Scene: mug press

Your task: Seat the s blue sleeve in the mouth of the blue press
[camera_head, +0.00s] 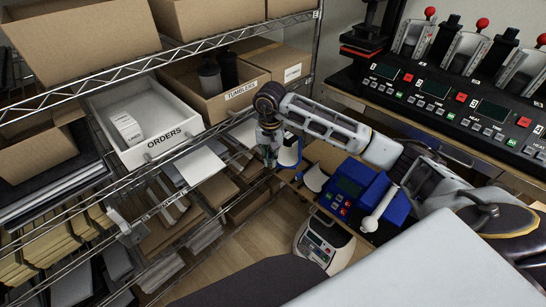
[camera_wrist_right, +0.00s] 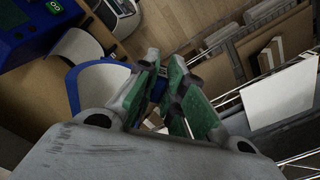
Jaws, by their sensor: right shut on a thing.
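The s blue sleeve (camera_head: 289,154) is a white curved piece with a blue edge, just right of my right gripper (camera_head: 268,153). In the right wrist view the sleeve (camera_wrist_right: 101,84) shows at the left of the shut fingers (camera_wrist_right: 158,82), with a bit of its blue edge at the fingertips. The blue press (camera_head: 350,192) stands to the right of the sleeve, with a white curved part (camera_head: 315,179) at its left side. In the wrist view the press (camera_wrist_right: 30,22) is at the upper left. The sleeve is apart from the press in the head view. My left gripper is out of view.
A wire shelf at the left holds an ORDERS bin (camera_head: 143,133) and a TUMBLERS box (camera_head: 222,95), close to my right gripper. A white device with a keypad (camera_head: 322,243) is below the press. A dark press bank (camera_head: 455,95) stands at the back right.

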